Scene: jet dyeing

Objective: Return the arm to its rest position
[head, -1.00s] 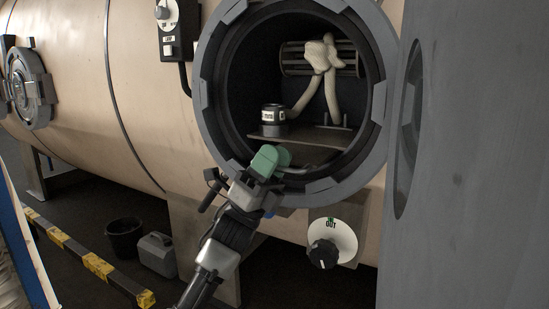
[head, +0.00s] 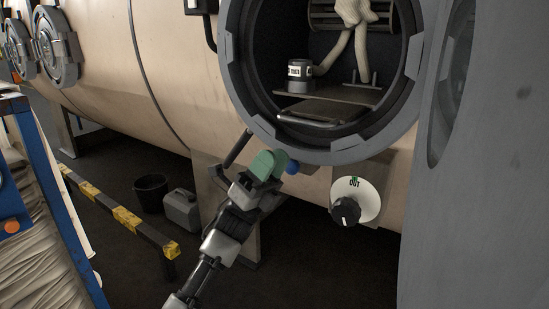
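My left gripper (head: 265,166), with green finger pads, is in front of the vessel just below the round port's rim (head: 262,130). Its pads overlap in the head view, so the gap between them is hidden. No held object shows. My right gripper is not in view. Inside the open port, a dark canister (head: 299,78) stands on a shelf (head: 340,92), and a pale fabric rope (head: 357,15) hangs over a ribbed reel (head: 322,16).
A black rotary dial (head: 346,211) sits below the port. The grey open door (head: 490,150) fills the right. A black bucket (head: 150,193), a grey jerrycan (head: 181,210) and a yellow-black barrier (head: 127,219) are on the floor. A blue-framed cart (head: 60,200) with fabric stands left.

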